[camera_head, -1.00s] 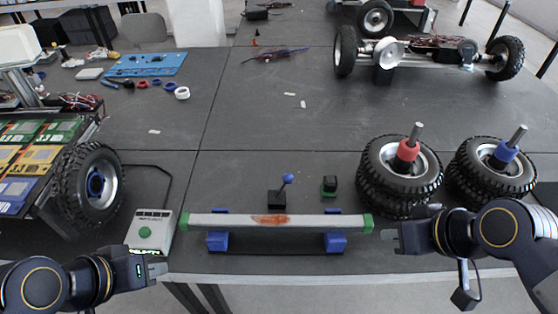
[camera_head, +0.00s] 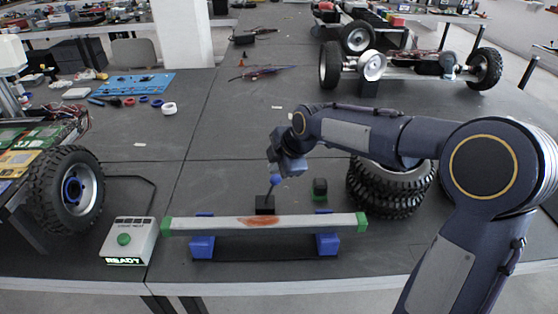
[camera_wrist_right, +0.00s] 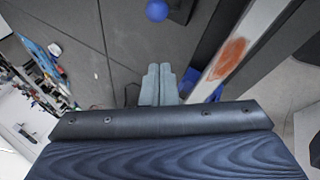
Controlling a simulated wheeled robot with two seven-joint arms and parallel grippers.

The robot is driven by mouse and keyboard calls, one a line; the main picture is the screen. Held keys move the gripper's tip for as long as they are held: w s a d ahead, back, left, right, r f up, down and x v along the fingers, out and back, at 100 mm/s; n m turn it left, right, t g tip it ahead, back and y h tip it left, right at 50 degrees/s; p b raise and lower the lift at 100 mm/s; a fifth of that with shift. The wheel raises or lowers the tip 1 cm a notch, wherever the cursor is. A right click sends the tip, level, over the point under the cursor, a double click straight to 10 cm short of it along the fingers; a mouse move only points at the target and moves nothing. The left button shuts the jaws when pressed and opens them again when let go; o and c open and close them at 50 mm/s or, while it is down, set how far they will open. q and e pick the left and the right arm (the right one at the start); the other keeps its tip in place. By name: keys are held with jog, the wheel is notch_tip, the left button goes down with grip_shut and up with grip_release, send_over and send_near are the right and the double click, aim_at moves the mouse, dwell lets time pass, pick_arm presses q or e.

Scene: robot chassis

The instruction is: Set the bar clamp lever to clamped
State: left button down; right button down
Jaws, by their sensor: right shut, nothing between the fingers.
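The lever (camera_head: 271,190) has a blue ball knob and rises from a small black base behind the bar, leaning a little right in the head view. The metal bar (camera_head: 200,223) has green ends and a rust-coloured patch, and rests across two blue blocks. My right gripper (camera_head: 281,171) is over the lever, and its fingers are hard to make out against the knob in the head view. In the right wrist view its two grey fingers (camera_wrist_right: 160,84) are shut and empty. The blue knob (camera_wrist_right: 157,10) is at the top edge there, apart from the fingertips. My left gripper is out of view.
A box (camera_head: 128,241) with a green button and a lit "READY" display stands left of the bar. A small black and green block (camera_head: 320,189) sits right of the lever. Stacked tyres (camera_head: 388,195) stand farther right, partly behind my right arm. The table behind the lever is mostly clear.

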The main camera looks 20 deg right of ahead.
aim_at(278, 181)
jog(key=w+f, duration=0.1)
jog(key=f, duration=0.1)
jog(key=w+f, duration=0.1)
jog(key=f, duration=0.1)
jog(key=w+d+f+p, duration=0.1)
jog(key=f, duration=0.1)
jog(key=shift+w+f, duration=0.4)
jog(key=d+b, duration=0.1)
jog(key=b, duration=0.1)
jog(key=d+f+y+b, duration=0.1)
jog(key=b, duration=0.2)
jog(key=shift+s+f, duration=0.15)
jog(key=shift+s, duration=0.1)
jog(key=shift+s+d+b, duration=0.15)
jog(key=shift+d+b, duration=0.2)
jog(key=shift+b, duration=0.2)
jog(key=shift+r, duration=0.2)
